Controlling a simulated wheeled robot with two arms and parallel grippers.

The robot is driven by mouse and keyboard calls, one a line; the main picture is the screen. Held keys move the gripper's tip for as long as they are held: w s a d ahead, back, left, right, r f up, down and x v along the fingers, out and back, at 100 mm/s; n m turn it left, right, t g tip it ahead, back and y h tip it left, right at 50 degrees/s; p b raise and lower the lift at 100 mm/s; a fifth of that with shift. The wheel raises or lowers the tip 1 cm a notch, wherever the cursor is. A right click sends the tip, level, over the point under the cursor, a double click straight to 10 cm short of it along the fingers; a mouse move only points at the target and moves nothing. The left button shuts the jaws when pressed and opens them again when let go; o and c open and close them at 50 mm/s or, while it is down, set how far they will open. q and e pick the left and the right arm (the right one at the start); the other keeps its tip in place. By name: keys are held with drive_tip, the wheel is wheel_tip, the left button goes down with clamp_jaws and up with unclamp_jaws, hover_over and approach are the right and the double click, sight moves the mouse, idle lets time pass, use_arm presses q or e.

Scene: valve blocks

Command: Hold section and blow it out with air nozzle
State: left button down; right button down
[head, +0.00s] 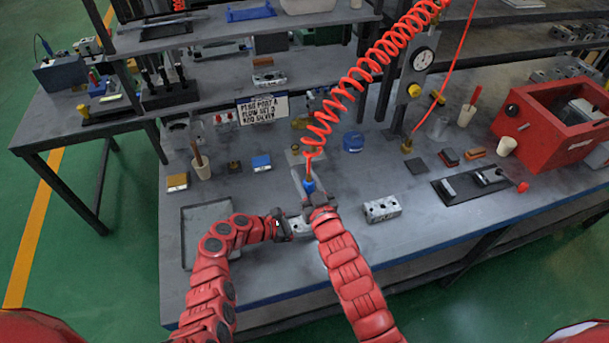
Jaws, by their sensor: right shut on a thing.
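The air nozzle (309,186), with a blue part, hangs at the lower end of a red coiled hose (340,92). My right gripper (318,201) is shut on the nozzle, above the front middle of the bench. A grey metal valve section (300,226) is just below and left of it, partly hidden by my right gripper. My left gripper (281,228) is at the left end of this section; whether its fingers are closed on it cannot be told. Another grey section with holes (382,208) lies on the bench to the right, apart from both grippers.
A grey tray (197,212) lies at the left front, partly behind my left arm. A red box (552,120), a black mat with parts (470,187) and a gauge post (414,80) stand to the right. The front right bench is mostly clear.

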drive_tip(key=shift+f, duration=0.9)
idle(2.1)
use_arm(q)
drive_tip(key=shift+r, duration=0.1)
use_arm(e)
drive_tip(key=shift+r, duration=0.1)
use_arm(q)
unclamp_jaws()
use_arm(e)
wheel_tip(320, 180, up, 7)
drive_tip(key=shift+r, duration=0.2)
idle(0.7)
use_arm(q)
drive_tip(key=shift+a, duration=0.15)
drive_tip(key=v, duration=1.1)
drive_tip(key=shift+s+a, duration=0.1)
drive_tip(key=shift+s, duration=0.05)
drive_tip(key=shift+s+a+r, duration=0.1)
drive_tip(key=shift+a+r, duration=0.1)
use_arm(e)
drive_tip(key=shift+r, duration=0.1)
